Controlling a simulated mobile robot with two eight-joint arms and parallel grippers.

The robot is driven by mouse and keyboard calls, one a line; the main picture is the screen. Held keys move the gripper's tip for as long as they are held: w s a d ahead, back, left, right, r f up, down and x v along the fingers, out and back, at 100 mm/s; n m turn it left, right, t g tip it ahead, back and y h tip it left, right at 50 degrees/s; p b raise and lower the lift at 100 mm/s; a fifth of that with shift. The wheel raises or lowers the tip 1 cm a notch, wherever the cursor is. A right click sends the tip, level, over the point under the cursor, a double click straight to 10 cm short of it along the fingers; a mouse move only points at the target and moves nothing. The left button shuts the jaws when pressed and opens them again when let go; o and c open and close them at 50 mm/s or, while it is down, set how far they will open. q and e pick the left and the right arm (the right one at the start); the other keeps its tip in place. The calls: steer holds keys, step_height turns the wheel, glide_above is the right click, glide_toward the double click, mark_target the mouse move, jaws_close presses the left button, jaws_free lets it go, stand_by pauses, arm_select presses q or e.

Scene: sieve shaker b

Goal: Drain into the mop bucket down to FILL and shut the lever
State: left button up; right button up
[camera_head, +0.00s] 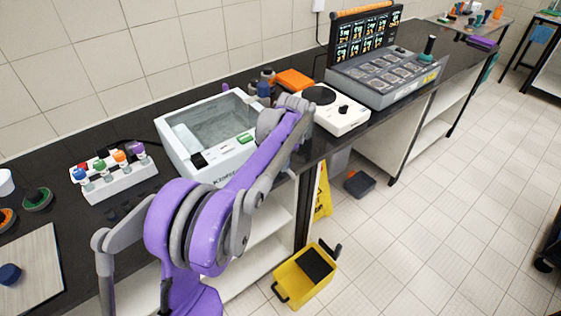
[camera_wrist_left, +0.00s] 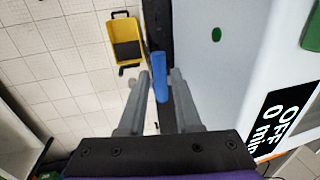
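The white water bath (camera_head: 185,150) stands on the black counter. Its tank interior looks grey; I cannot make out a FILL mark or the water level. In the left wrist view the bath's white casing (camera_wrist_left: 225,85) fills the right side, with a display reading OFF, 0 min. A blue lever (camera_wrist_left: 159,76) lies between the fingertips of my left gripper (camera_wrist_left: 160,88), with narrow gaps seeming to show on both sides. In the head view my arm hides this gripper and the lever. The yellow mop bucket (camera_head: 299,290) stands on the floor below, also in the wrist view (camera_wrist_left: 124,65). My right gripper is not in view.
A white hotplate (camera_head: 340,120) and a grey console (camera_head: 385,78) stand right of the bath. A rack with coloured caps (camera_head: 118,182) is to its left. A yellow floor sign (camera_head: 323,195) stands under the counter edge. The tiled floor on the right is mostly clear.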

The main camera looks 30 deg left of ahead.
arm_select(q)
jaws_close()
steer(key=shift+d+n, duration=0.1)
steer(key=shift+n, duration=0.2)
steer(key=shift+d+n+g, duration=0.25)
steer(key=shift+d+n, duration=0.05)
steer(key=shift+n, duration=0.95)
steer(key=shift+d+n+g, duration=0.25)
steer(key=shift+d+n, duration=0.05)
steer(key=shift+n, duration=0.95)
steer(key=shift+o, duration=2)
jaws_free()
step_height(320, 180, up, 11)
steer(key=d, duration=0.2)
steer(key=shift+w+f+p, duration=0.15)
steer(key=shift+w+p, duration=0.05)
steer(key=shift+p, duration=0.15)
